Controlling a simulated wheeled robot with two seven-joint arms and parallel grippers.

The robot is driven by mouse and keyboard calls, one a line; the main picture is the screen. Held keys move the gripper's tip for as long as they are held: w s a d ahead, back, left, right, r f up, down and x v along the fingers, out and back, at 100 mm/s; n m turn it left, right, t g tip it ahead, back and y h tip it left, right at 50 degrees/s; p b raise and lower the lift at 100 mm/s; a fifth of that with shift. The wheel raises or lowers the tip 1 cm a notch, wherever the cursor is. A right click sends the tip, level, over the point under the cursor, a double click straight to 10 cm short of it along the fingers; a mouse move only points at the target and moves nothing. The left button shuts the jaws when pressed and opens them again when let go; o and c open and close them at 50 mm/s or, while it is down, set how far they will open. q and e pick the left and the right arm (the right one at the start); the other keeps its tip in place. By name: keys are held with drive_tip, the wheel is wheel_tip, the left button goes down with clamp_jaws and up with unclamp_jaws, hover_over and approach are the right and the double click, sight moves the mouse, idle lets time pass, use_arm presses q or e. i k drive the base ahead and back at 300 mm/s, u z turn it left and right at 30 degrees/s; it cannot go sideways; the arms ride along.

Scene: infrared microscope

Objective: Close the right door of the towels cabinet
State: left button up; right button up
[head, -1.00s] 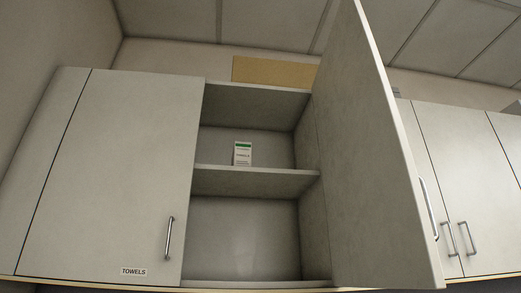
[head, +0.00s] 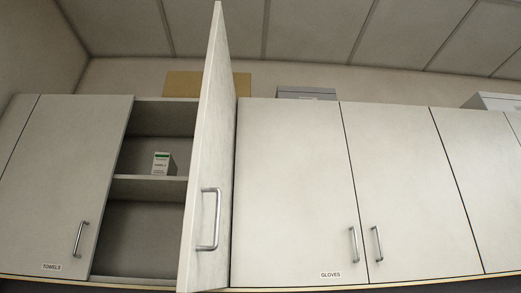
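The towels cabinet has a closed left door (head: 75,180) with a "TOWELS" label (head: 52,267) at its bottom and a metal handle (head: 80,239). Its right door (head: 213,150) stands open, swung out toward me and seen nearly edge-on, with its outer face and metal handle (head: 209,220) visible. The right door hides the right part of the interior. Neither of my grippers shows in the head view.
To the right is a closed gloves cabinet (head: 290,190) with a "GLOVES" label (head: 330,275) and two handles. A brown box (head: 185,84) and a grey box (head: 306,93) lie on top of the cabinets. The space in front of the gloves cabinet looks clear.

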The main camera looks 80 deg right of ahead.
sight(204, 259)
drive_tip(key=z, duration=0.45)
drive_tip(key=k, duration=0.3)
drive_tip(key=z, duration=2.6)
drive_tip(key=k, duration=1.2)
drive_tip(key=z, duration=0.7)
drive_tip(key=i, duration=1.4)
drive_tip(key=u, duration=1.6)
drive_tip(key=i, duration=0.7)
drive_tip(key=u, duration=0.85)
